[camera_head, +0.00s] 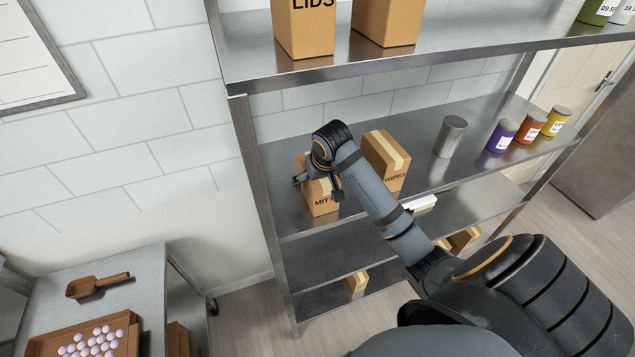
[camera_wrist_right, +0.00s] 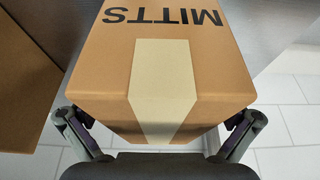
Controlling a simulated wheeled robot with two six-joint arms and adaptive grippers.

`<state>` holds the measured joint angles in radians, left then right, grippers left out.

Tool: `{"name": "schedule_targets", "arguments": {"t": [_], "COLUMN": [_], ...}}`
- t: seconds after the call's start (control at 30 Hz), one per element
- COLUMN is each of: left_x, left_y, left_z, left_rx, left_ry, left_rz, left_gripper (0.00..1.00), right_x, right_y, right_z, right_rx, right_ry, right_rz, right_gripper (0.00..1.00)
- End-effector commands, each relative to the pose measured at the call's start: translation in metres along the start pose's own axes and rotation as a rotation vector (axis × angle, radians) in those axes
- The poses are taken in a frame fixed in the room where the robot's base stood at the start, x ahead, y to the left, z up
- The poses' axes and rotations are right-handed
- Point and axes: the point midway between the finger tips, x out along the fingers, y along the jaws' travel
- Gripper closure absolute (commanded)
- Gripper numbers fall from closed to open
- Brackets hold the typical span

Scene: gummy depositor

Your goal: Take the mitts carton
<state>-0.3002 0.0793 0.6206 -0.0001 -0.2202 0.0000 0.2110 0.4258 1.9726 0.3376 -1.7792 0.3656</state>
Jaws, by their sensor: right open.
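The mitts carton (camera_head: 319,203) is a brown box with pale tape and dark lettering. It stands at the left end of the middle shelf, partly hidden by my right arm in the head view. In the right wrist view the mitts carton (camera_wrist_right: 208,70) fills the middle, its lettering upside down. My right gripper (camera_wrist_right: 159,118) is open, with one finger on each side of the carton's near end. It also shows over the carton in the head view (camera_head: 316,181). I cannot tell whether the fingers touch it. My left gripper is not in view.
The wipes carton (camera_head: 386,161) stands close to the right on the same shelf (camera_head: 436,178). A metal canister (camera_head: 450,137) and several coloured jars are farther right. The upper shelf (camera_head: 455,44) holds a lids carton (camera_head: 304,28). A cart with a scoop (camera_head: 97,285) stands lower left.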

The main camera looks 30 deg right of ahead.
Motion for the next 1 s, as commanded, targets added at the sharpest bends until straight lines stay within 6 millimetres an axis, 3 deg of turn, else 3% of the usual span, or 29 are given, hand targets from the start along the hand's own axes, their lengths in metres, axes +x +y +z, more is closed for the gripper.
{"name": "schedule_targets", "arguments": {"t": [0.1, 0.6, 1.0], "left_x": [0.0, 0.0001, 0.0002], "left_y": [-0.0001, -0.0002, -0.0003], "left_z": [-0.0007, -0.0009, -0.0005], "left_rx": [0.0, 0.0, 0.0], "left_ry": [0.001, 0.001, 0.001], "left_rz": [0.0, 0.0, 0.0], "left_gripper": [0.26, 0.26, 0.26], "right_x": [0.0, 0.0002, -0.0015], "right_y": [0.0, 0.0001, 0.0001], "right_z": [0.0, 0.0003, -0.0005], "right_rx": [0.0, 0.0, 0.0], "right_ry": [0.0, -0.001, -0.001], "right_rz": [0.0, 0.0, 0.0], "right_gripper": [0.03, 0.69, 0.7]}}
